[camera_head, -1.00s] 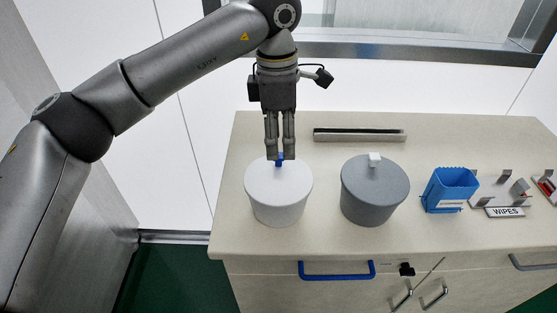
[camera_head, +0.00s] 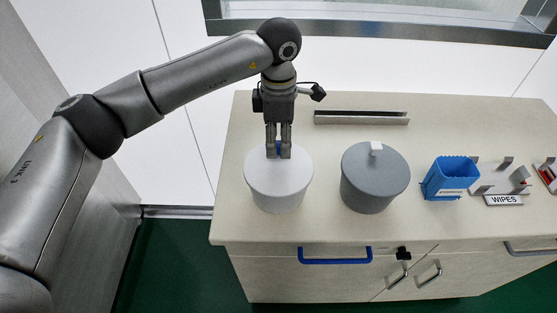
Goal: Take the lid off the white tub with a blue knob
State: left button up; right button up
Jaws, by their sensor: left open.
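The white tub (camera_head: 279,198) stands upright on the counter with its round white lid (camera_head: 260,176) on top. The lid's blue knob (camera_head: 279,149) shows between the fingers of my left gripper (camera_head: 279,153). The gripper points straight down, open, with one finger on each side of the knob. Whether the fingers touch the knob or lid cannot be told. The knob is partly hidden by the fingers. My right gripper is not in view.
A grey tub (camera_head: 373,187) with a pale knob stands to the right. Further right are a blue container (camera_head: 450,179) and a rack labelled WIPES (camera_head: 503,199). A metal channel (camera_head: 361,118) lies behind. The counter (camera_head: 330,226) is clear in front of the tubs.

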pick_arm(q)
jog(key=shift+f, duration=1.1)
grip_shut()
jog(key=shift+r, duration=0.1)
